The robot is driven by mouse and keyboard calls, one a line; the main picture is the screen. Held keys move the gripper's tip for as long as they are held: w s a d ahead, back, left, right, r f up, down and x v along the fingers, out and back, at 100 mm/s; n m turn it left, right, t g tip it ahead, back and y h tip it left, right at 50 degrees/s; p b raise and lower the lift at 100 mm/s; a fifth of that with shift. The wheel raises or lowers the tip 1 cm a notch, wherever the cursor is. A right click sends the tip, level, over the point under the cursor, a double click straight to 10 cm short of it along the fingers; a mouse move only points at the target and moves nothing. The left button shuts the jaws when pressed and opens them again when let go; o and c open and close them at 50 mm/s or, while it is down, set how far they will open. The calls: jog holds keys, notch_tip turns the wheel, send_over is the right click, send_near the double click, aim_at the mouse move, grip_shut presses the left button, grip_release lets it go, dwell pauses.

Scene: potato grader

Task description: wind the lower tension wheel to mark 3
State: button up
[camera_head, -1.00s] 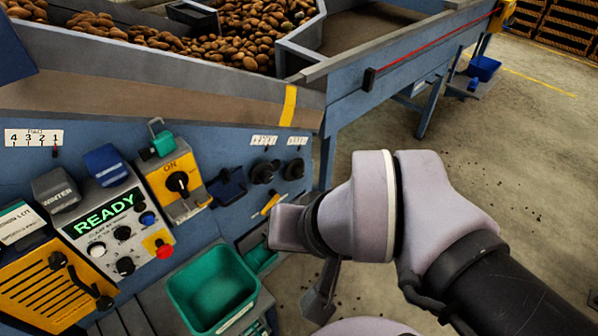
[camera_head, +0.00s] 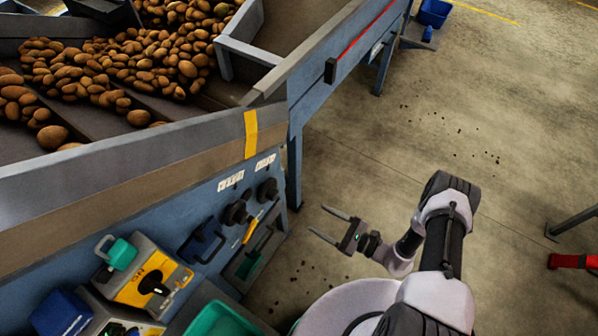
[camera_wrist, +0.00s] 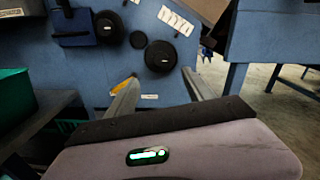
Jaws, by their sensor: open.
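Two black round wheels sit on the blue side panel, a left wheel (camera_head: 237,212) and a right wheel (camera_head: 266,189), each below a white marked label. I cannot tell which is the lower tension wheel, and the marks are too small to read. In the wrist view the left wheel (camera_wrist: 107,27) is farther off and the right wheel (camera_wrist: 160,57) is just beyond the fingers. My gripper (camera_head: 324,221) is open and empty, to the right of the panel and apart from both wheels. In the wrist view my gripper (camera_wrist: 157,80) points at the panel.
A yellow lever (camera_head: 250,232) is below the wheels. A yellow switch box (camera_head: 150,284) and a green bin (camera_head: 222,320) stand to the left. The grader's blue leg (camera_head: 294,170) is right of the wheels. Open floor (camera_head: 400,140) lies beyond.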

aim_at(276, 196)
jog(key=shift+m, duration=0.3)
jog(key=b+x, duration=0.1)
jog(key=x, duration=1)
jog(key=f+b+x, duration=0.1)
jog(key=x, duration=0.5)
jog(key=shift+b, duration=0.3)
grip_shut()
